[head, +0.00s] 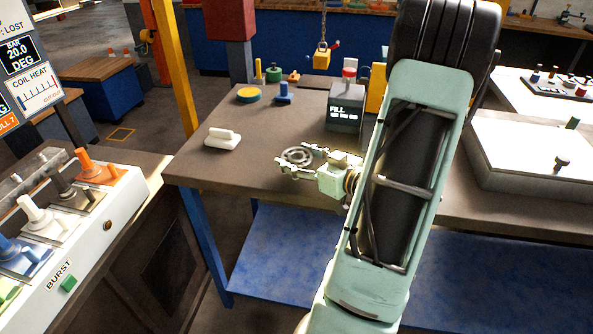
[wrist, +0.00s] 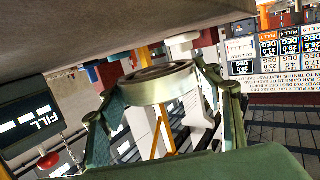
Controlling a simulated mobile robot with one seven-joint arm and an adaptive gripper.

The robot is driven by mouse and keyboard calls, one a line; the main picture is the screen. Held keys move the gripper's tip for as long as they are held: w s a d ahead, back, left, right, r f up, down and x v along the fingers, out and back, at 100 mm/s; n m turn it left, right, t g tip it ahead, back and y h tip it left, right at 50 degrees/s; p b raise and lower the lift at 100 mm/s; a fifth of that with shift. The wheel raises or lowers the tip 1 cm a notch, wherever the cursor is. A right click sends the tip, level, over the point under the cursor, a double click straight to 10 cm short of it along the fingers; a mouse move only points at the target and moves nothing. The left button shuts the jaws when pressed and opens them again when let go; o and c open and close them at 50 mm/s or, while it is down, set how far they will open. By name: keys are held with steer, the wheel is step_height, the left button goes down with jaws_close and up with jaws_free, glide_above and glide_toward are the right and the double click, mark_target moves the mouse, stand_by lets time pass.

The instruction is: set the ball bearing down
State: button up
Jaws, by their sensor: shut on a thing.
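The ball bearing (head: 297,154) is a grey metal ring at my fingertips, over the left part of the brown workbench top (head: 250,170). My gripper (head: 300,164) is shut on the bearing. In the wrist view the ring (wrist: 158,84) sits between my two green fingers (wrist: 158,92), one on each side. The bench top (wrist: 140,30) lies close beside the ring in that view. I cannot tell whether the bearing touches the bench or is slightly above it.
A white block with a handle (head: 222,138) lies left of my gripper. A yellow-green disc (head: 250,95) and a blue piece (head: 284,93) stand behind. A grey FILL box (head: 345,113) is at the back right. The bench is bare around my gripper. A control panel (head: 75,225) stands left.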

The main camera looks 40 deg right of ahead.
steer(key=shift+w+d+f+b, duration=0.1)
steer(key=shift+w+f+b, duration=0.05)
steer(key=shift+f+b, duration=0.6)
steer(key=shift+w+d+f+b, duration=0.15)
steer(key=shift+f+b, duration=0.35)
steer(key=shift+f, duration=0.4)
steer(key=shift+a, duration=0.1)
steer(key=shift+f, duration=0.25)
steer(key=o, duration=1.6)
